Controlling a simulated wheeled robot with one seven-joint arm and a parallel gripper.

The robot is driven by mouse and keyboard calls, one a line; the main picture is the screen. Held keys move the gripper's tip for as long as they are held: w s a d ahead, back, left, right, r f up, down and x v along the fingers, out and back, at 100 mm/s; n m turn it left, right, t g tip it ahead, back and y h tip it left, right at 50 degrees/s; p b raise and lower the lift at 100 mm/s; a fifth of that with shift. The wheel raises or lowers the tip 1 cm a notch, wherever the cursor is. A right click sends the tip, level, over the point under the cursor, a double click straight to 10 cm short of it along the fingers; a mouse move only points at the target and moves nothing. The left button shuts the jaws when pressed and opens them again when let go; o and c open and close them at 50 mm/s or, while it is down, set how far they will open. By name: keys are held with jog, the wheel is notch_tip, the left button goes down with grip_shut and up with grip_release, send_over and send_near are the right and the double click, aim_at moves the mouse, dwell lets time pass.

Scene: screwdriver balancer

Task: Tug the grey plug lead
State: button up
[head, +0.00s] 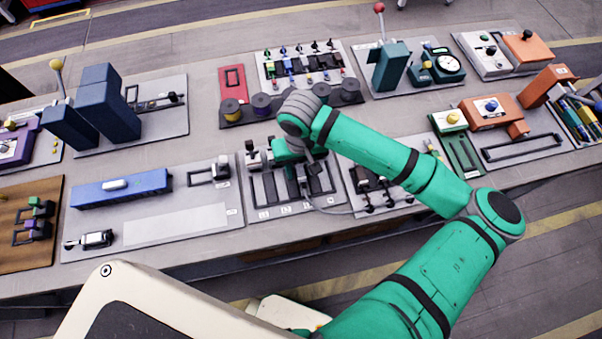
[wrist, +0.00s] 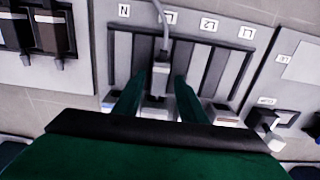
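The grey plug (wrist: 159,80) sits in a slot panel (wrist: 210,72) with labels N, L2 and L1 and one partly covered label. Its grey lead (wrist: 163,28) runs up out of the wrist view, and in the head view the lead (head: 325,208) curves to the right over the panel's near edge. My gripper (wrist: 158,88) is open, with one green finger on each side of the plug and a small gap showing on both sides. In the head view my gripper (head: 298,172) is over the panel, and my arm hides part of it.
To the left is a board with a blue block (head: 122,188). To the right is a panel with dark switches (head: 378,190). Behind stands a rack of several spools (head: 262,103). Boxes and a red-knobbed lever (head: 380,10) crowd the back. The table's front edge is close.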

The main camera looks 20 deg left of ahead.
aim_at(301, 172)
jog(key=shift+r, duration=3.5)
jog(key=shift+w, duration=0.1)
jog(key=shift+d, duration=0.1)
